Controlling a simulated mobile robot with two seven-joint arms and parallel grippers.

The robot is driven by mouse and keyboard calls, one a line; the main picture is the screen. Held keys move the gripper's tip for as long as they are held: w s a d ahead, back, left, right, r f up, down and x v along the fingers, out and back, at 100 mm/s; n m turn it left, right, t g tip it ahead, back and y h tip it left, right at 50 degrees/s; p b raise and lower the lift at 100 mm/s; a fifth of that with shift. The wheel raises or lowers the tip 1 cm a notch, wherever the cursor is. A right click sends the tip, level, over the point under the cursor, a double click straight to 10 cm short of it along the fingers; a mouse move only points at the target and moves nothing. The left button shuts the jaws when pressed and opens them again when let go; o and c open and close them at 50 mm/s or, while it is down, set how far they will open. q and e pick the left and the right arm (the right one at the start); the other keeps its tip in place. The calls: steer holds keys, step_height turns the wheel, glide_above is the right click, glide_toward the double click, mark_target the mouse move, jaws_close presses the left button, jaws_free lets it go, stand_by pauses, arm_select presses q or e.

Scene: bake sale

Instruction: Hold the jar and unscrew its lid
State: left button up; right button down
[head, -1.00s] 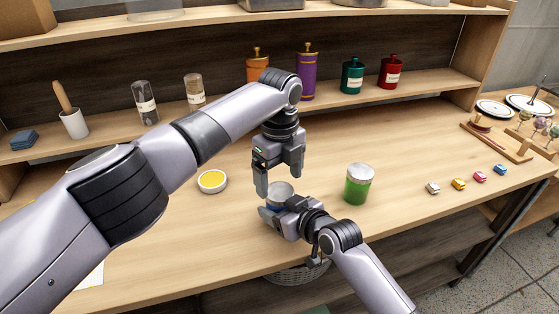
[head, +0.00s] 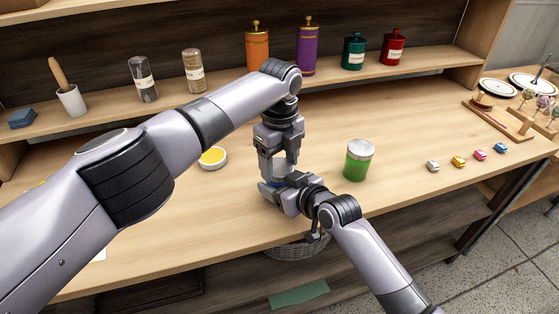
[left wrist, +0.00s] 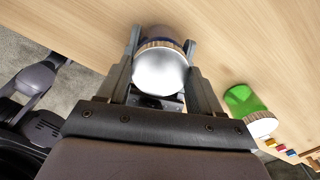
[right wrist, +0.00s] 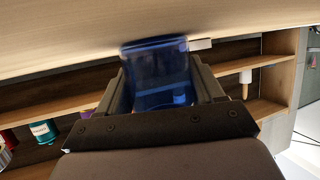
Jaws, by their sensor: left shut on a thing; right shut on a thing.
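The blue jar (right wrist: 155,80) is held upright at the table's front, partly hidden by my grippers in the head view. My right gripper (head: 276,187) is shut around the jar's body from the side. The jar's silvery lid with a ribbed rim (left wrist: 160,74) faces the left wrist camera. My left gripper (head: 279,165) points straight down above the jar and is shut on the lid, one finger on each side. The lid still sits on top of the jar.
A green jar with a pale lid (head: 358,160) stands just right of my grippers. Small coloured blocks (head: 459,161) are at the right. The back shelf holds bottles and canisters (head: 306,50). A basket (head: 296,250) is below the table.

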arm_select(q)
steer(key=n, duration=0.6)
steer(key=shift+n, duration=0.3)
steer(key=o, duration=1.2)
steer(key=shift+r, duration=2.35)
steer(key=shift+c, duration=0.5)
steer(key=shift+r+m, duration=1.2)
steer(key=shift+r, duration=0.3)
steer(key=shift+f, duration=3.85)
